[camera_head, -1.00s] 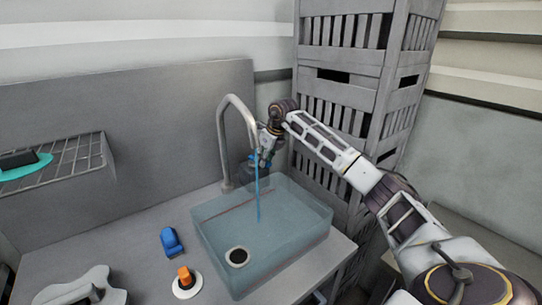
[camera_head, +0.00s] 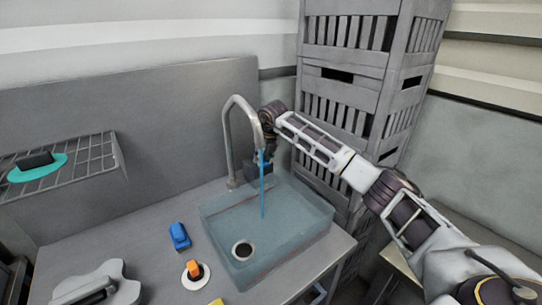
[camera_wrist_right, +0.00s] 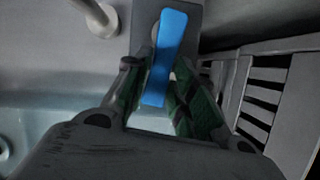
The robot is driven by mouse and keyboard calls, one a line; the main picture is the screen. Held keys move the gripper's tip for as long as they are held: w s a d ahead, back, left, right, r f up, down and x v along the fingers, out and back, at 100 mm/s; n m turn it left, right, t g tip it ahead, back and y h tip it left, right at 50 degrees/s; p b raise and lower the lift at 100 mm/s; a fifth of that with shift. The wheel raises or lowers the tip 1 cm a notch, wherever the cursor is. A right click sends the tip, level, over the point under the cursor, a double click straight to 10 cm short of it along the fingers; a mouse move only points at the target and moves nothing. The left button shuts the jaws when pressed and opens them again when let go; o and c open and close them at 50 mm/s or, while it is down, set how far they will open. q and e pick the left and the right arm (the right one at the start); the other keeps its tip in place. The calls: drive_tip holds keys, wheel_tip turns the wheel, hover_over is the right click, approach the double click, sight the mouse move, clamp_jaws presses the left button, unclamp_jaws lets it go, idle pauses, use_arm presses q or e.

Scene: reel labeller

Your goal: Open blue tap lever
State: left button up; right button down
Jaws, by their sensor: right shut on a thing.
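The blue tap lever (camera_wrist_right: 170,50) stands out from a dark grey base plate in the right wrist view. My right gripper (camera_wrist_right: 157,78) is shut on the lever, with one finger on each side of it. In the head view, my right gripper (camera_head: 268,152) is beside the spout of the tap (camera_head: 229,135), and the lever is mostly hidden there. A blue stream of water (camera_head: 262,190) falls from the spout into the sink (camera_head: 310,215). My left gripper is not in view.
Grey crates (camera_head: 345,85) are stacked close behind my right arm. A blue object (camera_head: 179,236) and an orange-topped object (camera_head: 194,270) are on the counter (camera_head: 140,245) left of the sink. A wire shelf (camera_head: 90,160) holds a teal item (camera_head: 38,172).

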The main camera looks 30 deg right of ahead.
drive_tip(key=shift+a+r+m+h, duration=0.15)
drive_tip(key=shift+a+m+h, duration=0.15)
drive_tip(key=shift+m, duration=0.4)
drive_tip(key=shift+w, duration=0.1)
drive_tip(key=c, duration=1.2)
unclamp_jaws()
drive_tip(key=shift+a, duration=0.1)
drive_tip(key=shift+v, duration=5.95)
